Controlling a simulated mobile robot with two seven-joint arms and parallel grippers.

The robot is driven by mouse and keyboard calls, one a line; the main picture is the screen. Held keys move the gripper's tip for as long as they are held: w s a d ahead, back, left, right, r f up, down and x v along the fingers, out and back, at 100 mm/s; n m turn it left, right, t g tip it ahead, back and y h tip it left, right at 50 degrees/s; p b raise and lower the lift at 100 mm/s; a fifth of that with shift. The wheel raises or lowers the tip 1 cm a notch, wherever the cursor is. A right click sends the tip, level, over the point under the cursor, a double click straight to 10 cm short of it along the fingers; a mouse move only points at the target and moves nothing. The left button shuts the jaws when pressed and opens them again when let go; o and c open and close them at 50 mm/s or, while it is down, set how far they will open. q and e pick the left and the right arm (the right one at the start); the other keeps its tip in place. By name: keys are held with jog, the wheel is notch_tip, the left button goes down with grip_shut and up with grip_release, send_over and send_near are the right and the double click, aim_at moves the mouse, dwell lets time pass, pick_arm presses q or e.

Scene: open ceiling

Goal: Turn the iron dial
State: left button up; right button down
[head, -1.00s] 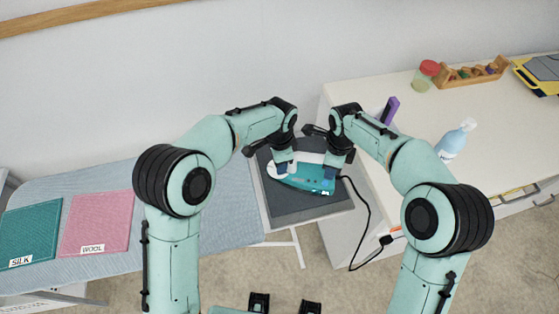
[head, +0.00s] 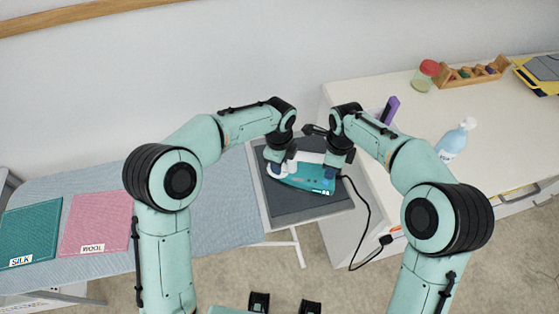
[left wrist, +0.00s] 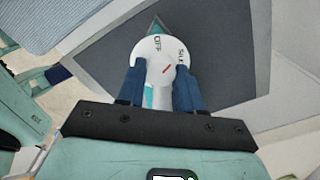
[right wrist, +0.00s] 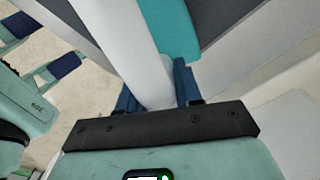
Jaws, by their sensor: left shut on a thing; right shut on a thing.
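The teal and white iron (head: 312,184) lies on the dark grey rest pad at the right end of the ironing board. Its round white dial (left wrist: 153,46) shows in the left wrist view, with OFF and what looks like SILK lettered on it and a red mark near its middle. My left gripper (left wrist: 160,68) is shut on the dial, one blue finger on each side. My right gripper (right wrist: 155,82) is shut on the iron's white handle (right wrist: 122,42). In the head view my right gripper (head: 331,172) is at the iron's right end; its fingers partly hide the handle.
A black cord (head: 366,207) runs from the iron down beside the white cabinet (head: 390,95). A spray bottle (head: 453,142), jar (head: 426,76) and wooden rack (head: 473,74) stand on the cabinet. SILK (head: 30,230) and WOOL (head: 97,220) cloths lie on the board's left.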

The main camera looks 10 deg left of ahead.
pick_arm(q)
jog(key=shift+m, duration=0.3)
dwell(0.4)
jog(key=o, duration=1)
jog(key=shift+o, duration=0.2)
jog(key=shift+r, duration=0.15)
notch_tip(320, 180, up, 12)
jog(key=shift+s, duration=0.15)
